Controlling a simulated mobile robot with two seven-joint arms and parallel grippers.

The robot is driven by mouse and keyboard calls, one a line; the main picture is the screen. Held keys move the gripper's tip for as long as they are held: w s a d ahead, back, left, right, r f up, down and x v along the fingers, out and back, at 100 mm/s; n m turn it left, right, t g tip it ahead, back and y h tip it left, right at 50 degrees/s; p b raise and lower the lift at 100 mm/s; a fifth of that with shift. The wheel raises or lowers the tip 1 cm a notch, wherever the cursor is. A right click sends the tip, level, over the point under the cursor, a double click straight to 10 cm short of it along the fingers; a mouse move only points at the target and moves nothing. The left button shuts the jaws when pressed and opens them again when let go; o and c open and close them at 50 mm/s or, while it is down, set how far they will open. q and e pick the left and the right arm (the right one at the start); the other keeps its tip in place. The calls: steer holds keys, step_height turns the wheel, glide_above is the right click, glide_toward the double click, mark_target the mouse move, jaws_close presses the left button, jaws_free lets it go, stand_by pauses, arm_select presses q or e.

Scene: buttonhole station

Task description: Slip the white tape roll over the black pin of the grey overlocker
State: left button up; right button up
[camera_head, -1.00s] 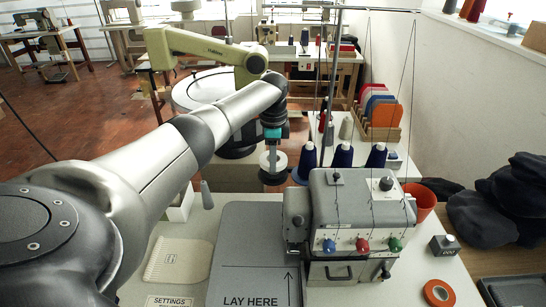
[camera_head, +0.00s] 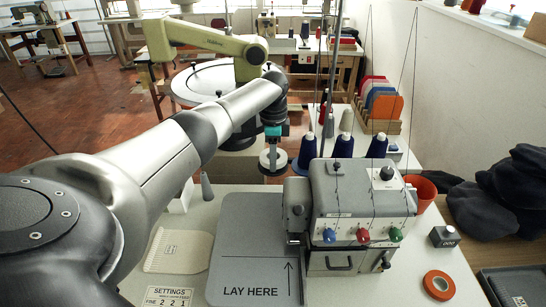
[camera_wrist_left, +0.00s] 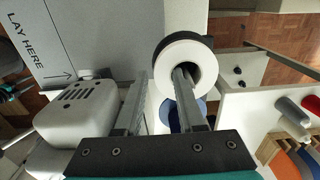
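The white tape roll (camera_head: 272,160) is a thick ring with a dark edge. It is in my left gripper (camera_head: 272,146), left of and behind the grey overlocker (camera_head: 360,205) in the head view. In the left wrist view one finger of the left gripper (camera_wrist_left: 160,85) runs into the hole of the tape roll (camera_wrist_left: 165,50) and the other lies outside its wall, so it is shut on that wall. The roll is held in the air. A vented part of the overlocker (camera_wrist_left: 80,110) is close beside the fingers. I cannot clearly make out the black pin. My right gripper is not in view.
The grey LAY HERE plate (camera_head: 245,240) lies left of the overlocker. Dark blue thread cones (camera_head: 343,147) stand behind it. An orange tape roll (camera_head: 439,284), a small box with a button (camera_head: 444,236) and an orange cup (camera_head: 424,186) are to the right.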

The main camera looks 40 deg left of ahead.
arm_select(q)
steer(key=shift+w+a+r, duration=0.2)
steer(key=shift+r, duration=0.15)
step_height(320, 180, up, 15)
steer(key=p, duration=0.2)
steer(key=shift+d+f, duration=0.15)
steer(key=shift+f, duration=0.05)
steer(key=shift+s, duration=0.15)
stand_by(0.5)
